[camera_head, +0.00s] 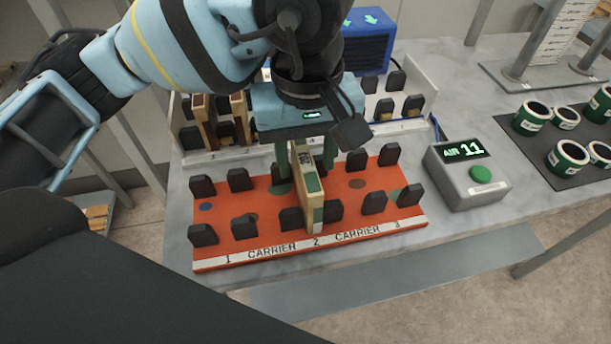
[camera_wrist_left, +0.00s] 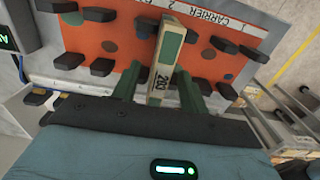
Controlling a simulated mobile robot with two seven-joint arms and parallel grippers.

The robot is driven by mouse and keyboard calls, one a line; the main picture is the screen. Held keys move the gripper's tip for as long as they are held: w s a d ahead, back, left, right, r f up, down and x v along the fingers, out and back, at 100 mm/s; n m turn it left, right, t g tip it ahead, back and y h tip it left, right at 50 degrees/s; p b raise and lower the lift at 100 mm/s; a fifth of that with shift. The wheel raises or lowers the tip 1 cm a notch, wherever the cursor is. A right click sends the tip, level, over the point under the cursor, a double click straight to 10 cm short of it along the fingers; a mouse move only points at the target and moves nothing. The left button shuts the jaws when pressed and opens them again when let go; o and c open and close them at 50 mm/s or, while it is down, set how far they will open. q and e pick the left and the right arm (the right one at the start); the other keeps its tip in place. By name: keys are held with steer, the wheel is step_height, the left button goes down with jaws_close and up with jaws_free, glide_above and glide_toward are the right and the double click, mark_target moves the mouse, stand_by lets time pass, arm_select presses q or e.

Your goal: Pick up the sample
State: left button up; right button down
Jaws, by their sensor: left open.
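The sample (camera_head: 313,205) is a thin, light wood-coloured panel with green patches and the marking 203, legible in the left wrist view (camera_wrist_left: 168,45). It stands upright in the middle position, 2, of the orange carrier (camera_head: 345,200), among black holders. My left gripper (camera_head: 305,160) is right above the carrier, pointing down. Its green fingers stand on either side of the sample's upper end, with gaps visible in the left wrist view (camera_wrist_left: 158,88). The jaws are open. The sample's lower edge is hidden by the holders. My right gripper is not in view.
Behind the carrier is a white rack (camera_head: 245,155) holding several wooden panels. A grey box (camera_head: 467,172) reading AIR 11 with a green button stands to the right. Several green cups (camera_head: 530,118) sit on a dark mat farther right. A blue unit (camera_head: 367,50) stands behind.

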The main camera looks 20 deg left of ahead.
arm_select(q)
steer(key=shift+w+a+f, duration=0.1)
steer(key=shift+f, duration=2.9)
jaws_close()
